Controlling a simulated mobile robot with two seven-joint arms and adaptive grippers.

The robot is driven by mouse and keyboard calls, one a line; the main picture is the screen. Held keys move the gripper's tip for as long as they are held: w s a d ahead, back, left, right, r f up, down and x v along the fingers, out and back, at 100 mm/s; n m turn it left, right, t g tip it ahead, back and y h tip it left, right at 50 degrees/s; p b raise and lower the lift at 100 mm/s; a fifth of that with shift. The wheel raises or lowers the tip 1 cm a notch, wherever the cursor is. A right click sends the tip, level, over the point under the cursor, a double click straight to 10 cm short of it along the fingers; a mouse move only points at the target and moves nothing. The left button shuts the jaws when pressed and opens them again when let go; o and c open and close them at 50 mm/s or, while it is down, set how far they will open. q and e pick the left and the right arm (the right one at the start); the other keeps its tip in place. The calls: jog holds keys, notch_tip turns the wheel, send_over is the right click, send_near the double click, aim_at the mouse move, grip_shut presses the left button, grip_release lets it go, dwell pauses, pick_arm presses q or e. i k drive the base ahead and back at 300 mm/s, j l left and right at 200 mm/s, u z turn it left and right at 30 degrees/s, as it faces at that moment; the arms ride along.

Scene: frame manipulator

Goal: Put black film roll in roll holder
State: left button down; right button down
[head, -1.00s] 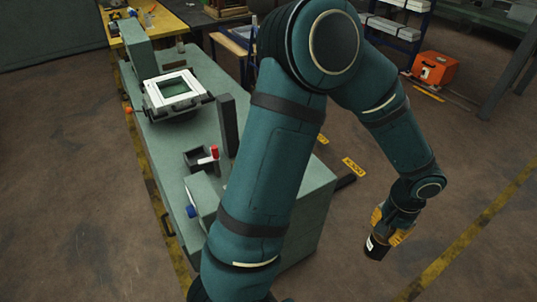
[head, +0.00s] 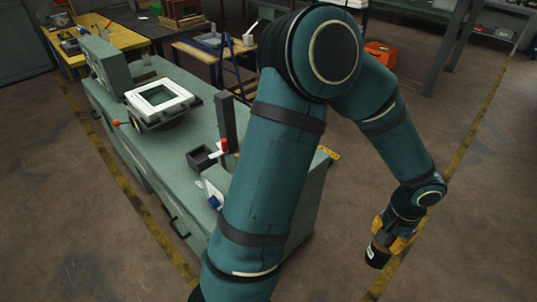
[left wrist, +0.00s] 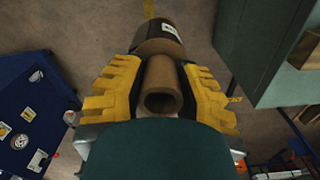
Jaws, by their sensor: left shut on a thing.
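My left gripper (head: 393,232) is shut on the black film roll (head: 376,256), held out over open floor, right of the bench. In the left wrist view, the yellow fingers of the gripper (left wrist: 160,98) close on both sides of the roll's brown cardboard core (left wrist: 162,78). The wider, dark part of the roll with a white label (left wrist: 168,30) lies beyond the fingertips. No roll holder can be made out for certain. A dark upright post (head: 226,118) stands on the green bench (head: 185,128), partly behind my arm. My right gripper is not in view.
On the bench are a white square frame (head: 160,97), a small black box (head: 201,159) and a red-topped part (head: 223,146). My left arm hides the bench's near right part. Tables and shelving stand behind. Floor around the gripper is clear.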

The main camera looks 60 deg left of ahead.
aim_at(201, 159)
jog(key=k+j+z, duration=0.1)
jog(key=k, duration=0.25)
jog(key=k+j+z, duration=0.1)
jog(key=k+j, duration=0.15)
jog(key=k, duration=0.15)
jog(key=k+j+u, duration=0.1)
jog(key=j, duration=0.25)
jog(key=k+j+u, duration=0.1)
jog(key=k+j, duration=0.15)
jog(key=j, duration=0.15)
jog(key=j+u, duration=0.1)
jog(key=j, duration=0.3)
jog(key=k+j+u, duration=0.1)
jog(key=j, duration=0.3)
jog(key=i+j, duration=0.2)
jog(key=i, duration=0.3)
